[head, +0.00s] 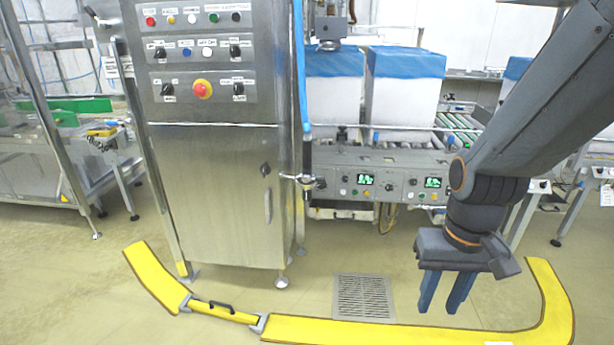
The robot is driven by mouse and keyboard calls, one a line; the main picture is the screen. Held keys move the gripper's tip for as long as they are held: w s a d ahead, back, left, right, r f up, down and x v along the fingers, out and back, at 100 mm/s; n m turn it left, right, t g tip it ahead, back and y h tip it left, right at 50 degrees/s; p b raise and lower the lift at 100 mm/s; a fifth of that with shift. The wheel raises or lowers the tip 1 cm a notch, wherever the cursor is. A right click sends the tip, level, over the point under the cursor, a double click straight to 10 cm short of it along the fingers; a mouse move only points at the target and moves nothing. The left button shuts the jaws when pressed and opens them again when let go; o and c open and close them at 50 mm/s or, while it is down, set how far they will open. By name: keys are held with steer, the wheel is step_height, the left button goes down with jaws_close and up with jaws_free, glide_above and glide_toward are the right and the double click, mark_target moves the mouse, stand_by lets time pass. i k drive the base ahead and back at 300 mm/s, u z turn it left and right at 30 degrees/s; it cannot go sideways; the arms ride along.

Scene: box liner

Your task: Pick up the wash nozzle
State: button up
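The wash nozzle (307,158) hangs upright at the lower end of a blue hose (300,70), by the right edge of the steel control cabinet. My gripper (445,303) points down at the right, over the floor. Its two blue fingers are apart with nothing between them. It is lower than the nozzle, well to its right and clear of it.
The steel cabinet (215,190) stands left of the nozzle. Behind it, a conveyor machine (390,158) carries white boxes with blue liners (405,63). A yellow floor barrier (370,332) runs along the front, near a floor grate (363,297). Open floor lies between barrier and machines.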

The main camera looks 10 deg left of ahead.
mark_target(306, 168)
steer(key=u, duration=1.15)
steer(key=i, duration=0.7)
steer(key=z, duration=1.55)
steer(key=i, duration=0.5)
steer(key=z, duration=0.05)
